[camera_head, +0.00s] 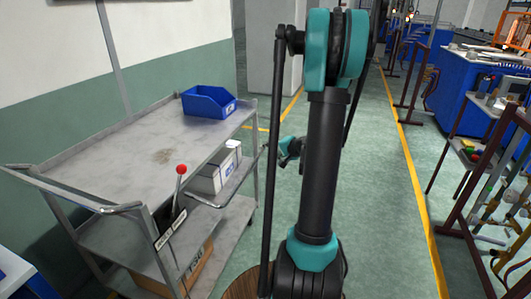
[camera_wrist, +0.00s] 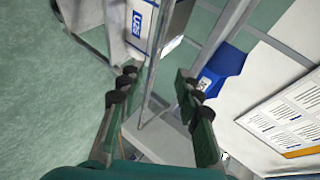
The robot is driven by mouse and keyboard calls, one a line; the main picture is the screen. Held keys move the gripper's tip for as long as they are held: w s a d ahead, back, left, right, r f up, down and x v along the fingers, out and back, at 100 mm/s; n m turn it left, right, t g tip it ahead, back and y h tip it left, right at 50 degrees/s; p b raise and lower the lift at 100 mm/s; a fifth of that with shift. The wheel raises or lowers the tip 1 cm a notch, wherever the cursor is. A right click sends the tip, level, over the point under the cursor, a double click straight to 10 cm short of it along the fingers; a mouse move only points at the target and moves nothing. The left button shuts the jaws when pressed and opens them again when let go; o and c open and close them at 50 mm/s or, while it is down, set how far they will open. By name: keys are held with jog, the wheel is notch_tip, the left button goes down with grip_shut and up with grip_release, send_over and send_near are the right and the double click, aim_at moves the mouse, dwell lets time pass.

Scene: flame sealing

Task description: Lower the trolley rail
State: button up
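The grey metal trolley (camera_head: 130,150) stands left of my arm against the wall. A thin tubular rail (camera_head: 240,182) runs along its right side, below the top shelf and beside a white box. My gripper (camera_head: 288,150) is right of the trolley's far end, partly hidden behind my own arm. In the wrist view my gripper (camera_wrist: 156,92) is open, its two fingers apart. Thin metal bars of the trolley (camera_wrist: 150,85) show in the gap between them. I cannot tell how close the bars are or whether a finger touches one.
A blue bin (camera_head: 208,102) sits on the top shelf and also shows in the wrist view (camera_wrist: 222,67). A lever with a red knob (camera_head: 181,170) stands at the trolley's near side. Green floor (camera_head: 385,190) is clear to the right, before racks and blue machines.

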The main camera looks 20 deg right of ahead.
jog(key=v, duration=0.9)
jog(key=shift+c, duration=0.2)
